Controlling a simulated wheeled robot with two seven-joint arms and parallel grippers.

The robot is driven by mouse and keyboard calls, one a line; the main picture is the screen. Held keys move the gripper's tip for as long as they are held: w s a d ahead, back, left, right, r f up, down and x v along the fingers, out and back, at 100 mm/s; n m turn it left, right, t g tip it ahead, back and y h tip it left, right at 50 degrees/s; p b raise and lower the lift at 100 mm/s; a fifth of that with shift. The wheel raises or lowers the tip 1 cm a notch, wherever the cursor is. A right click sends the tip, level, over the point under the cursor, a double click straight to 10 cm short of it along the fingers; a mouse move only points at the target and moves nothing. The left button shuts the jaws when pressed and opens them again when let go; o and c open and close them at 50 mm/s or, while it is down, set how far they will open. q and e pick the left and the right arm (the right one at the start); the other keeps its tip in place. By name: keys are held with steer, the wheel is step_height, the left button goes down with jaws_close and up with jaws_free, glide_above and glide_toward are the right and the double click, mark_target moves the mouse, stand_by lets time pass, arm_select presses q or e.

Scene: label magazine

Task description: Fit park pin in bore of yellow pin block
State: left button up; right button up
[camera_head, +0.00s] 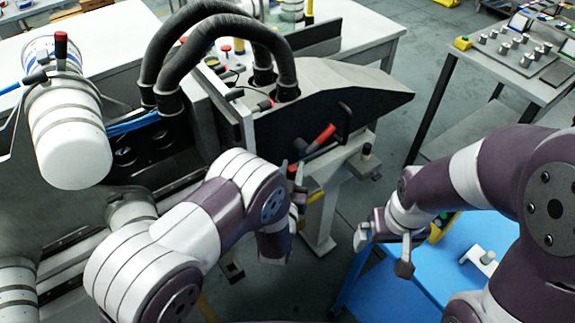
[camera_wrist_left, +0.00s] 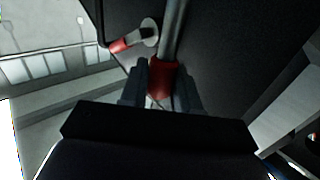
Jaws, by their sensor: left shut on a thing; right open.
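My left gripper (camera_head: 293,180) is beside the dark slanted machine housing in the head view, partly hidden by its own wrist. In the left wrist view its two dark fingers (camera_wrist_left: 161,88) are shut on a red grip (camera_wrist_left: 162,76) with a grey rod (camera_wrist_left: 173,32) running away from it. I take this to be the park pin; its far end is out of view. A small yellow piece (camera_head: 316,197) shows just right of the left gripper; I cannot tell whether it is the pin block. My right gripper (camera_head: 384,250) is open and empty by the blue cart.
A red-handled lever (camera_head: 322,138) sticks out from the machine housing (camera_head: 335,95); a red-tipped lever (camera_wrist_left: 122,45) also shows in the left wrist view. A blue cart top (camera_head: 430,282) carries a white fitting (camera_head: 480,258). A grey table (camera_head: 505,70) stands back right. Bare floor lies between.

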arm_select(q)
steer(key=shift+s+d+r, duration=0.15)
steer(key=shift+s+d, duration=0.05)
steer(key=shift+s, duration=0.1)
steer(key=shift+a+f+b, duration=0.1)
steer(key=shift+f+b, duration=0.15)
steer(key=shift+b, duration=0.05)
step_height(320, 180, down, 6)
steer(key=b, duration=0.4)
steer(key=shift+w+r+b, duration=0.15)
steer(key=shift+r+b, duration=0.1)
steer(key=shift+b, duration=0.15)
stand_by(0.7)
step_height(320, 180, down, 8)
steer(key=b, duration=0.7)
stand_by(2.3)
steer(key=o, duration=1.1)
steer(key=shift+r, duration=0.15)
